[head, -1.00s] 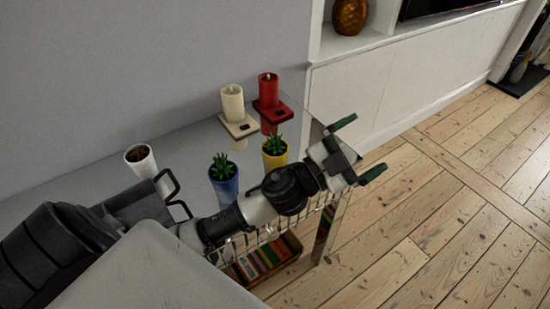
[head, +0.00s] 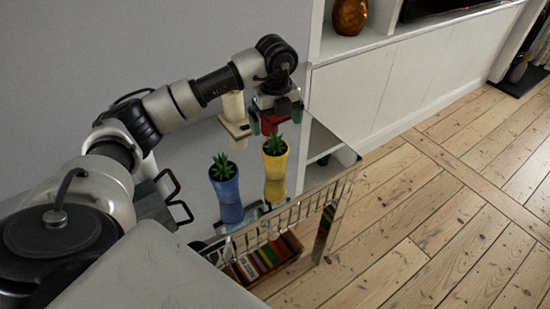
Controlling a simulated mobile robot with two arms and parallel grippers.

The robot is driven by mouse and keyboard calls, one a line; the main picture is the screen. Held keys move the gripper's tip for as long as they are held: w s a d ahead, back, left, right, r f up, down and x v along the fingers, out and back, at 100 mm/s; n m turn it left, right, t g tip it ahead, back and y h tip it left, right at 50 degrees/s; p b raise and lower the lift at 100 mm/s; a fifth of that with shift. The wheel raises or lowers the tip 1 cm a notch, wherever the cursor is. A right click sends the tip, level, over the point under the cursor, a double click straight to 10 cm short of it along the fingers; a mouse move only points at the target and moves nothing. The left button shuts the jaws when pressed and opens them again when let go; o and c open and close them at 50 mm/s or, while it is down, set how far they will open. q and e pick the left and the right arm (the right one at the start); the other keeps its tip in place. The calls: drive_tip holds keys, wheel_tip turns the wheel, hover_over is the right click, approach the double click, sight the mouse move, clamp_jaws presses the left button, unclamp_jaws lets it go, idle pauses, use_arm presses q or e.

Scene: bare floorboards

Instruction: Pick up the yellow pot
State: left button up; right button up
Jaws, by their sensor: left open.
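The yellow pot (head: 275,162) holds a small green plant and stands upright on the glossy tabletop (head: 186,150), with its reflection below it. My left gripper (head: 276,121) points down with its green-tipped fingers apart. In the picture it is just above the plant, and nothing is between the fingers except a view of the red candle behind. I cannot tell exactly how far it is from the pot. My right gripper is not in view.
A blue pot (head: 225,187) with a plant stands left of the yellow pot. A cream candle (head: 233,107) stands behind, and a red candle (head: 275,124) is mostly hidden by my gripper. A wire basket rail (head: 290,215) runs along the table's front, above books (head: 262,258).

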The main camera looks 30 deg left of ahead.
sight(276, 143)
use_arm(q)
wheel_tip(276, 143, down, 5)
drive_tip(key=shift+r, duration=0.1)
drive_tip(key=shift+s+f+p, duration=0.15)
drive_tip(key=shift+f+p, duration=0.75)
drive_tip(key=shift+f, duration=1.85)
drive_tip(key=shift+d, duration=0.1)
drive_tip(key=shift+c, duration=0.5)
drive_tip(key=shift+r, duration=0.1)
drive_tip(key=c, duration=1)
drive_tip(key=shift+c, duration=0.2)
drive_tip(key=shift+r, duration=0.1)
